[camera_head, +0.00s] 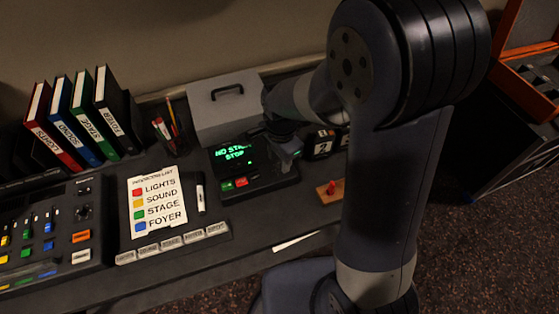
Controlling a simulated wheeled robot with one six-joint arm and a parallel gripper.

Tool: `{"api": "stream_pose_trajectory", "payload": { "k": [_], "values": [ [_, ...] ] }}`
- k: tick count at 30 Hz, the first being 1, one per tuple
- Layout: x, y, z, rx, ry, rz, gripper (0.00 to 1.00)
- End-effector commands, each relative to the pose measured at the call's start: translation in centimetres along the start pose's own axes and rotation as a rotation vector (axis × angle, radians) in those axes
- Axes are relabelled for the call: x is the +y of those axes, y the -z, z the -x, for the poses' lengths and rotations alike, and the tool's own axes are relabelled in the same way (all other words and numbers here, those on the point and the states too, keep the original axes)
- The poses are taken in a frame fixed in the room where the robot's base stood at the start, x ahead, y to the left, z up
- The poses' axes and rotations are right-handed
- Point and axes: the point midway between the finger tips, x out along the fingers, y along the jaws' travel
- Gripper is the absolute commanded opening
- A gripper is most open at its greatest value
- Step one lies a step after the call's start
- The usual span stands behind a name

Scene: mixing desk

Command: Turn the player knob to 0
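The player (258,183) is a dark box on the desk with a green lit display (236,155). The display reads "NO STA", cut off on the right, with "STOP" below. A red and a green button (241,182) sit under it. My gripper (289,165) is over the right part of the player, just right of the display, coming down from my arm. The player knob cannot be made out; it is probably behind my gripper. Whether the fingers touch anything, and whether they are open or shut, cannot be told.
A grey case (215,108) stands behind the player. Left are a label list (157,206), a marker (200,198), a pen holder (170,138), several binders (78,122) and a mixing panel (50,235). A red peg on a wooden block (330,191) and number blocks (322,144) are right.

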Motion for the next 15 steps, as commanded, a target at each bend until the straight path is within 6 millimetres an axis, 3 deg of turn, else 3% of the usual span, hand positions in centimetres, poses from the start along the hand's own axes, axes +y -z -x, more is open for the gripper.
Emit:
{"api": "stream_pose_trajectory", "payload": {
  "k": [6, 15],
  "values": [
    [0.0, 0.0, -1.9, 0.0, 0.001, 0.001, 0.39],
    [0.0, 0.0, -2.1, 0.0, 0.001, 0.001, 0.39]
  ]
}}
